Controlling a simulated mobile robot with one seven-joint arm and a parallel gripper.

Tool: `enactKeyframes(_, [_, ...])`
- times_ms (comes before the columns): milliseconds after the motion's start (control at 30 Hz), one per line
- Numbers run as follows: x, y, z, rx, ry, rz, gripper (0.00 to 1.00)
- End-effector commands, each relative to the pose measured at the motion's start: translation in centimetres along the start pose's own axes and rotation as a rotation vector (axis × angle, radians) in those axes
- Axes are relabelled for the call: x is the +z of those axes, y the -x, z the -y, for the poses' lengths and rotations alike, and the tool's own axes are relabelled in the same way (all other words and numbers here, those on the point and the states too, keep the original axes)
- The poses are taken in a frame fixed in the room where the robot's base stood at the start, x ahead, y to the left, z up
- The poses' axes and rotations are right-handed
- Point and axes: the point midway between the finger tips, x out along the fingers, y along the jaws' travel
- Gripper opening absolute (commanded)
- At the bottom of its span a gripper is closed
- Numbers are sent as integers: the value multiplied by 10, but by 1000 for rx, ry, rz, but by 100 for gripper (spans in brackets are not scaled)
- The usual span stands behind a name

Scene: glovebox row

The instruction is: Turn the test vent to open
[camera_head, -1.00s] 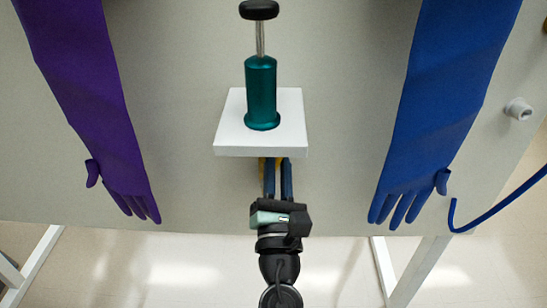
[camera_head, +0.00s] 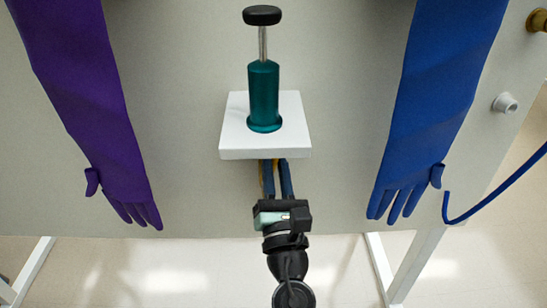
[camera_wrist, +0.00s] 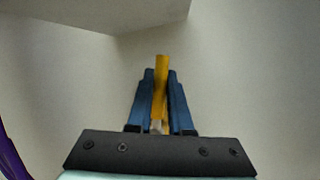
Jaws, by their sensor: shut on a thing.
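My gripper (camera_head: 276,178) reaches up under the white shelf in the head view. In the wrist view, its two blue fingers (camera_wrist: 160,82) are shut on a yellow handle (camera_wrist: 161,72), which stands between them against the pale panel. I take this handle to be the test vent's, but its body is hidden. In the head view only a sliver of yellow (camera_head: 276,161) shows between the fingers, just below the shelf's front edge. I cannot tell from these views how far the handle is turned.
A teal hand pump (camera_head: 263,95) with a black knob stands on the white shelf (camera_head: 265,153) above my gripper. A purple glove (camera_head: 85,90) hangs at left and a blue glove (camera_head: 440,90) at right. A blue hose (camera_head: 500,185) and a grey port (camera_head: 505,103) are further right.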

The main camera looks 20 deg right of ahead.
Motion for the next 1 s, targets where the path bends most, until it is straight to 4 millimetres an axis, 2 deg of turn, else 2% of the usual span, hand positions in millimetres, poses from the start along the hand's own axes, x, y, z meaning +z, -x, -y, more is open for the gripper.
enactKeyframes(67, [-1, 0, -1, 2, -1, -1, 0])
enactKeyframes(100, [-1, 0, -1, 2, -1, -1, 20])
enactKeyframes(267, [0, 0, -1, 1, -1, -1, 48])
enactKeyframes(533, [0, 0, 0, 0, -1, 0, 48])
enactKeyframes(667, [-2, 7, 0, -1, -1, -1, 48])
enactKeyframes(767, [-3, 19, 1, -1, -1, -2, 48])
enactKeyframes(1000, [-6, 68, 1, 0, -2, -3, 48])
